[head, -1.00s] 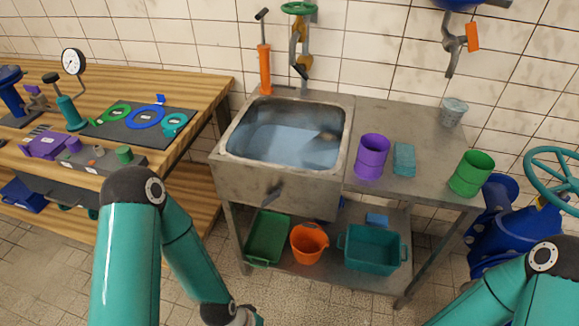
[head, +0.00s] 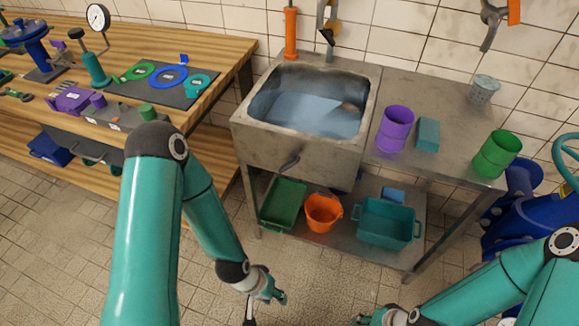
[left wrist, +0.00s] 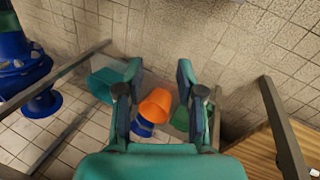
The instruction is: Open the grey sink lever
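The grey sink lever (head: 289,163) is a small dark handle on the front face of the metal sink (head: 258,150), slanting a little. The sink basin holds water. My left gripper (head: 266,306) is low in front of the sink, well below the lever and apart from it. In the left wrist view its two fingers (left wrist: 158,82) are spread with nothing between them; I cannot make out the lever there. My right gripper (head: 372,317) shows only partly at the bottom edge, and its fingers are too cut off to judge.
Under the sink, a shelf holds a green tray (head: 283,204), an orange bucket (head: 323,213) and a teal bin (head: 385,222). Purple (head: 396,130) and green (head: 496,154) containers stand on the counter. A wooden workbench (head: 215,62) is at left, blue pipework (head: 520,215) at right. Tiled floor lies open in front.

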